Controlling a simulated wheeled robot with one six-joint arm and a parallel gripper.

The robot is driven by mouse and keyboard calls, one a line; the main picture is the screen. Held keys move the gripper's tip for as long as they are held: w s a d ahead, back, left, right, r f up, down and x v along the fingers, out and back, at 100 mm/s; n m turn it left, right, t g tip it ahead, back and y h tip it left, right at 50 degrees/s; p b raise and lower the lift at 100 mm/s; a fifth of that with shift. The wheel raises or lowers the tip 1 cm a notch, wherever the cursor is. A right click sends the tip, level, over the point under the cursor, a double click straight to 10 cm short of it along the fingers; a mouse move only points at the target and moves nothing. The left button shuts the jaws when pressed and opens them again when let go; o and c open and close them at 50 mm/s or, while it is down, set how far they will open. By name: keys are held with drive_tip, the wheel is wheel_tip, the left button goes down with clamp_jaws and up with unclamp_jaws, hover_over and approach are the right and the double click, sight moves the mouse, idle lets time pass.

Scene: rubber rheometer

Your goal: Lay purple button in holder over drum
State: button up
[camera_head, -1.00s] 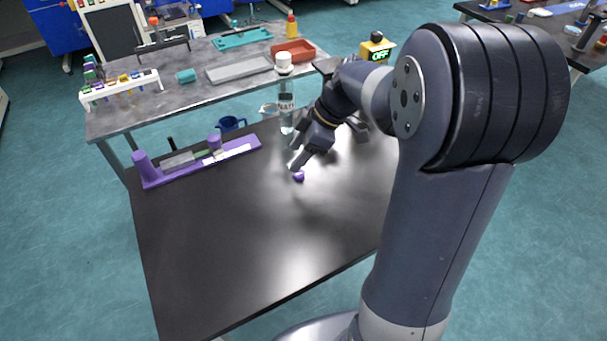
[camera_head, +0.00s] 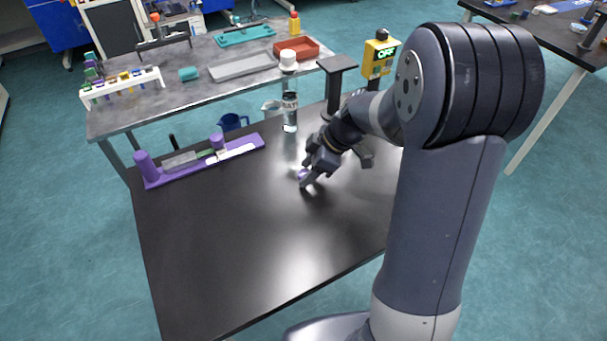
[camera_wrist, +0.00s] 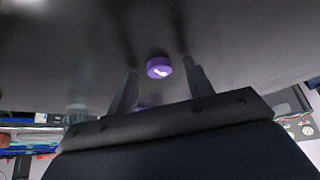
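A small purple button (camera_head: 302,173) lies on the black table and is partly hidden by my gripper in the head view. In the wrist view the button (camera_wrist: 159,67) shows as a purple disc with a white mark, between and slightly beyond the fingertips. My gripper (camera_head: 307,179) is low over the table beside the button, its fingers apart and nothing held. A purple stand (camera_head: 190,171) with upright posts and grey and white pieces is at the table's left back. I cannot tell which part is the holder or the drum.
A black stand (camera_head: 335,85) and a yellow OFF box (camera_head: 379,58) are behind my arm. The table's front and middle are clear.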

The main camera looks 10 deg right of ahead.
clamp_jaws()
idle(0.3)
